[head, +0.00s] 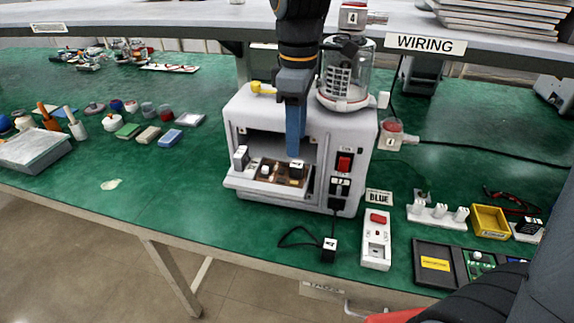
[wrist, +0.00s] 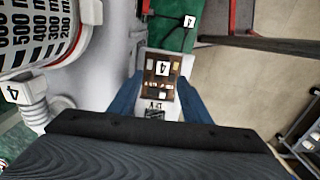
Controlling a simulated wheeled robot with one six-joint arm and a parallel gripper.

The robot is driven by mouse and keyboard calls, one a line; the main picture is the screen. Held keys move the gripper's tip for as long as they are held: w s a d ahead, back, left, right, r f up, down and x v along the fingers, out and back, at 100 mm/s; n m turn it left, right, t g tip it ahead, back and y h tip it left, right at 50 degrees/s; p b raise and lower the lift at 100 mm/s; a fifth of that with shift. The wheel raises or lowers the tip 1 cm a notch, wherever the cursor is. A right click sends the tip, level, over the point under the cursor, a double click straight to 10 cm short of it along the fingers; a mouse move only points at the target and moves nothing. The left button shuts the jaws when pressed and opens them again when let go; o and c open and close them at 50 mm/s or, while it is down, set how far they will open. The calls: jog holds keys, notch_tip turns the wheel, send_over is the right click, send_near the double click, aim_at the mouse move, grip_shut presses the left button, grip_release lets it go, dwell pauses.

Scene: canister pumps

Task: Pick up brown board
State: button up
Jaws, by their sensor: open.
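The brown board (head: 281,180) carries small parts and a block labelled 4 (head: 296,169). It lies on the pulled-out tray (head: 245,189) at the front of the white pump machine (head: 250,105). My gripper (head: 295,150) points down in front of the machine, its blue fingers above and near the board's right end. In the wrist view the board (wrist: 151,82) shows beyond and between the two spread blue fingers (wrist: 160,90). The gripper is open and holds nothing. In the head view the fingers overlap, and the gap to the board is hard to judge.
A glass canister (head: 347,72) tops the machine, close to my arm. The grey shelf (head: 200,14) hangs above. A white switch box (head: 376,248) and a cabled plug (head: 329,249) lie in front.

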aim_at(295, 164)
jog(key=f, duration=0.2)
jog(key=f+p, duration=0.1)
jog(key=f, duration=0.1)
jog(key=f+p, duration=0.1)
jog(key=f, duration=0.2)
jog(key=shift+s+f, duration=0.1)
jog(key=shift+s, duration=0.15)
grip_shut()
